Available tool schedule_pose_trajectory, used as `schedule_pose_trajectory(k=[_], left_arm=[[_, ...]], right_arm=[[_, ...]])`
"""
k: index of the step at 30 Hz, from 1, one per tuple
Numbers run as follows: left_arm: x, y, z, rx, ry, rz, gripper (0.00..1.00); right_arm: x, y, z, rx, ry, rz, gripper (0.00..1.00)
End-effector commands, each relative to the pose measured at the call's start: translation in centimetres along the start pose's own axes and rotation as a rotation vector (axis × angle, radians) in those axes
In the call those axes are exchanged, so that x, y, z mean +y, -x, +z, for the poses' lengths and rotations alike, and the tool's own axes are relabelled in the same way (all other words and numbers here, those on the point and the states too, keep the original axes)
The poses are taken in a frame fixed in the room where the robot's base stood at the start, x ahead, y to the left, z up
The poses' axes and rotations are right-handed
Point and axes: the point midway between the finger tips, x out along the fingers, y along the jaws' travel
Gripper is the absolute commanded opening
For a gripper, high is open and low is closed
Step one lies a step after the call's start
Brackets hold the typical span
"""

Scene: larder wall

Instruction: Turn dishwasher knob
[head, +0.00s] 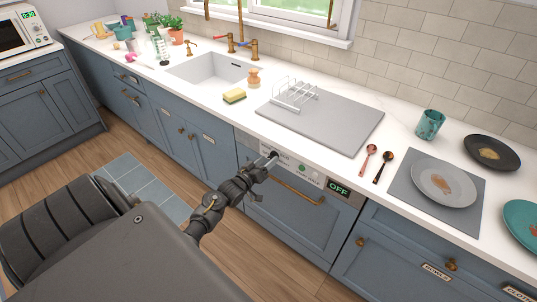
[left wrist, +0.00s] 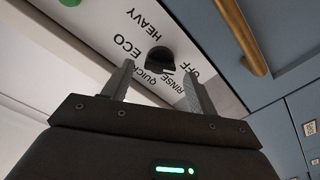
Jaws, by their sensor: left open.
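The dishwasher (head: 290,215) has a blue door and a pale control panel along its top. The black dishwasher knob (left wrist: 160,58) shows in the left wrist view, ringed by the words OFF, RINSE, QUICK, ECO and HEAVY. Which word it points at is hard to tell. A small display (head: 340,189) on the panel reads OFF. My left gripper (head: 272,157) is at the panel's left part and hides the knob in the head view. In the left wrist view its fingers (left wrist: 158,68) are open, with the knob just beyond and between the tips; contact cannot be told. My right gripper is not in view.
A brass door handle (head: 297,193) runs below the panel, and a green button (head: 302,168) sits on it. The counter above holds a grey drying mat with a rack (head: 295,95), a sponge (head: 234,96) and two spoons.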

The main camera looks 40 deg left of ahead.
Motion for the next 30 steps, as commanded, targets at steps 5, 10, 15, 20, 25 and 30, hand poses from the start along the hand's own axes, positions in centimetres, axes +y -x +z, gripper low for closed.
schedule_pose_trajectory(k=[5,10,15,20,25,30], left_arm=[[-0.1,3.8,0.3,-0.003,-0.001,0.000,0.58],[-0.1,6.9,0.2,-0.002,-0.001,0.000,0.58],[-0.1,8.6,0.1,-0.001,0.000,0.000,0.58],[0.0,9.1,0.0,-0.001,0.000,0.000,0.58],[0.0,9.1,0.0,-0.001,0.000,0.000,0.58],[0.0,9.1,0.0,-0.001,0.000,0.000,0.58]], right_arm=[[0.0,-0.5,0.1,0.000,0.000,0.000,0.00],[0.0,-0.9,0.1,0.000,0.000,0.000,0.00],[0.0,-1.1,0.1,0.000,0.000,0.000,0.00],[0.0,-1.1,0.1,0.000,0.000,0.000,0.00],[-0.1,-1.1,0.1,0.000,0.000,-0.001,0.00],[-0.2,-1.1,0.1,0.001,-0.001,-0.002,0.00]])
